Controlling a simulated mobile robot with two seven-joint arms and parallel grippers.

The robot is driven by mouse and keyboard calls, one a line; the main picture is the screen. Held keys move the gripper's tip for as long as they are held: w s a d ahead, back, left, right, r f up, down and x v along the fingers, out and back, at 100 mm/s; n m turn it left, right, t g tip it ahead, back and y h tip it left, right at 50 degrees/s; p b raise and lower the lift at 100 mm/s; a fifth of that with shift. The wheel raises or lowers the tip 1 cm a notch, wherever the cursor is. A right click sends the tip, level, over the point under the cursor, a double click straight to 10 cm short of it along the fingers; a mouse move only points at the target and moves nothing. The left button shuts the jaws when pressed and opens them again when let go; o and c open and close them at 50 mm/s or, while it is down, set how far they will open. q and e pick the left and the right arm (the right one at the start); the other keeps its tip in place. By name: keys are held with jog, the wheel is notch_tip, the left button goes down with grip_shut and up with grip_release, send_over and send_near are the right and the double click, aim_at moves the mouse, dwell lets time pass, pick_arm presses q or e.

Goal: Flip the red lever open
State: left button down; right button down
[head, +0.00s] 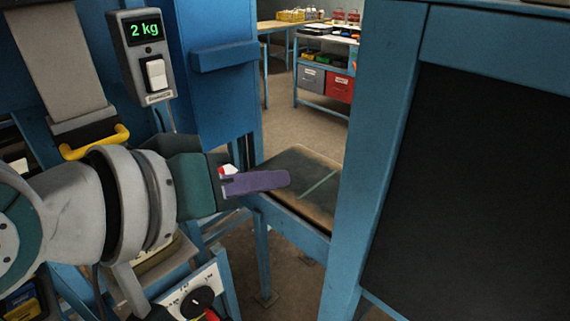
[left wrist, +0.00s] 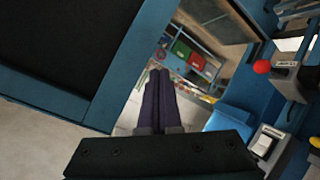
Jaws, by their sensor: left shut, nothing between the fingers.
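A red ball-shaped knob (left wrist: 262,67) on a grey and white mount shows at the right of the left wrist view. In the head view a small red and white part (head: 226,170) shows just beside the base of my left fingers, mostly hidden by them; I cannot tell whether it is the same part. My left gripper (head: 287,180) has purple fingers, shut and empty, pointing right across the head view. In the left wrist view its fingertips (left wrist: 160,74) are left of the red knob and apart from it. My right gripper is in neither view.
A scale box (head: 146,55) reading 2 kg and a yellow handle (head: 95,143) are at the left. A blue post (head: 373,130) with a dark panel (head: 480,190) fills the right. A dark-topped blue table (head: 300,180) lies behind my fingers. A black knob (head: 197,300) sits low.

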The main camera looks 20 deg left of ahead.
pick_arm(q)
jog(key=w+a+f+n+t+b, duration=0.1)
jog(key=w+f+n+t+b, duration=0.3)
jog(key=b, duration=0.5)
jog(key=w+a+f+n+t+y+b, duration=0.1)
jog(key=w+f+n+t+b, duration=0.1)
jog(key=f+b, duration=0.45)
jog(key=w+a+f+n+t+b, duration=0.1)
jog(key=w+f+n+t+b, duration=0.25)
jog(key=b, duration=0.65)
jog(key=s+a+f+n+y+b, duration=0.1)
jog(key=a+f+n+y+b, duration=0.5)
jog(key=f+n+y+b, duration=0.2)
jog(key=s+a+f+n+g+y+b, duration=0.1)
jog(key=a+f+n+y+b, duration=0.5)
jog(key=n+y+b, duration=0.6)
notch_tip(320, 180, down, 3)
jog(key=n+b, duration=0.3)
jog(key=b, duration=0.4)
jog(key=shift+s+n+y+b, duration=0.25)
jog(key=shift+n+y+b, duration=0.05)
jog(key=shift+n+y, duration=0.1)
jog(key=shift+r+g, duration=0.1)
jog(key=shift+g, duration=0.15)
